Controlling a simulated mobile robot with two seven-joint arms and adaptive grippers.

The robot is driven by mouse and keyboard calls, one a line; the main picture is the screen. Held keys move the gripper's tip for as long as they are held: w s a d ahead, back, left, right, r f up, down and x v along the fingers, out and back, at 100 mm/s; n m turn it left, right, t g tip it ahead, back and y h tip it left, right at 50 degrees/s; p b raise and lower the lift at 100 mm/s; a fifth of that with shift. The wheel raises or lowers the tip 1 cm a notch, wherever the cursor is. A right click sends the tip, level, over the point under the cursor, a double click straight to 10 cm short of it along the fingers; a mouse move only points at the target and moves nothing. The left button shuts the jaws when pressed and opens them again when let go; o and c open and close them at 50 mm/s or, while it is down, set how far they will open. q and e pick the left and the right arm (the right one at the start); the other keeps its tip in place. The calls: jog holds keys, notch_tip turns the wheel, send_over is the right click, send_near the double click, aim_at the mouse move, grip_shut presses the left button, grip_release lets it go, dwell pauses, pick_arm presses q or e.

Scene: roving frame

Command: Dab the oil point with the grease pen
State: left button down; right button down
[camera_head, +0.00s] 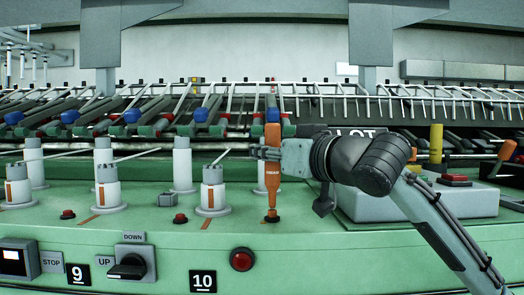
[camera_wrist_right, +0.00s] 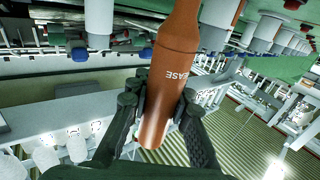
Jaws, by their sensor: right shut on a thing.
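The orange grease pen (camera_head: 272,185) stands upright over the green machine deck, tip down. My right gripper (camera_head: 266,153) is shut around its upper part. In the right wrist view the pen (camera_wrist_right: 175,70), with white lettering, lies between the two dark fingers of the gripper (camera_wrist_right: 158,100). The pen's lower end meets a small dark spot (camera_head: 271,218) on the deck, which may be the oil point; I cannot tell whether they touch. My left gripper is not in view.
White spools on posts (camera_head: 106,185) stand left of the pen. Small red-topped buttons (camera_head: 180,218) sit on the deck. A grey box (camera_head: 470,198) lies to the right, under my right arm. The front panel has a red button (camera_head: 242,259) and a black switch (camera_head: 128,266).

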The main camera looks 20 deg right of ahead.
jog(key=shift+f, duration=0.25)
dwell(0.9)
notch_tip(320, 180, up, 4)
jog(key=shift+f+p, duration=0.2)
jog(key=shift+p, duration=0.2)
jog(key=shift+f, duration=0.1)
dwell(0.3)
notch_tip(320, 180, down, 3)
jog(key=shift+r+b, duration=0.1)
jog(key=shift+b, duration=0.65)
